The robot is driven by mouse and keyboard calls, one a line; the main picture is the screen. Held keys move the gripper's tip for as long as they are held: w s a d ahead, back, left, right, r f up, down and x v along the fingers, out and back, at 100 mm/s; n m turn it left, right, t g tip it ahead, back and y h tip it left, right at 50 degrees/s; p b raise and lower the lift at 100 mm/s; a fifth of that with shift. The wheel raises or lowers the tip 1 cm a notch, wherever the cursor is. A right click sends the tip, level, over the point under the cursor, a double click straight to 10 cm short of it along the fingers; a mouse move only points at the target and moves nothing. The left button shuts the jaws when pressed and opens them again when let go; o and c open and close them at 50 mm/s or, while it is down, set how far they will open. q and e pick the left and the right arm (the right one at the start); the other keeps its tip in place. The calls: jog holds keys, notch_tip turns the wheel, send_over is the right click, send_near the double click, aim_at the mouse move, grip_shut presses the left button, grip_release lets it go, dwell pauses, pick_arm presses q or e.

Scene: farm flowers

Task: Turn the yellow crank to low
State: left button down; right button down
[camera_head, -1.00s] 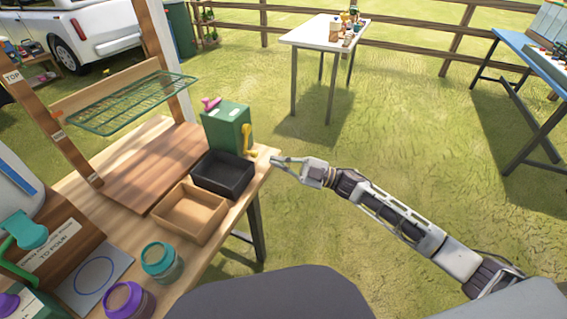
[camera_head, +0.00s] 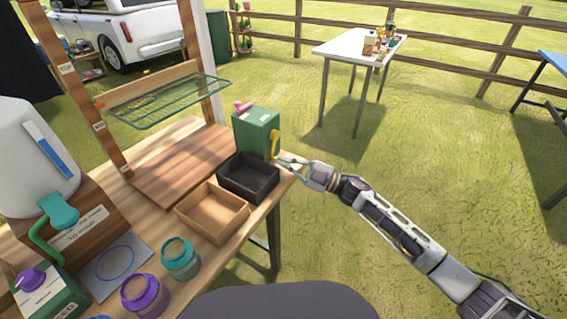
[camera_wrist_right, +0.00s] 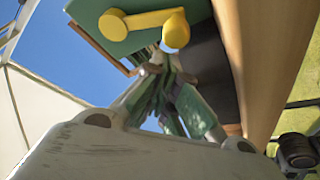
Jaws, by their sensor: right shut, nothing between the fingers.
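The yellow crank (camera_head: 275,143) is on the side of a green box (camera_head: 254,132) at the table's far right corner. Its arm hangs roughly downward in the head view. In the right wrist view the crank (camera_wrist_right: 145,20) shows close up at the top, with its round knob near the fingers. My right gripper (camera_head: 281,163) is shut and empty just below the crank. In the wrist view its fingertips (camera_wrist_right: 165,68) lie just under the knob; I cannot tell whether they touch it. The low mark is not readable. My left gripper is not in view.
A black tray (camera_head: 248,194) and a wooden tray (camera_head: 212,232) stand in front of the green box. A green wire rack (camera_head: 170,100) is behind to the left. Jars stand at the near edge.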

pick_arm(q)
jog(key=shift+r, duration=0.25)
pick_arm(e)
jog(key=shift+w+d+f, duration=0.15)
jog(key=shift+w+f, duration=0.05)
jog(key=shift+f+n, duration=0.1)
jog(key=shift+n, duration=0.2)
jog(key=shift+w, duration=0.1)
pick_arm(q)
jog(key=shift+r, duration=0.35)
pick_arm(e)
jog(key=shift+n, duration=0.3)
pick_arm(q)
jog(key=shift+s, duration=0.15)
pick_arm(e)
jog(key=shift+d+f, duration=0.1)
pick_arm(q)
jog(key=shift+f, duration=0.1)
pick_arm(e)
jog(key=shift+w+n+g, duration=0.1)
jog(key=shift+n+g, duration=0.2)
jog(key=shift+g, duration=0.1)
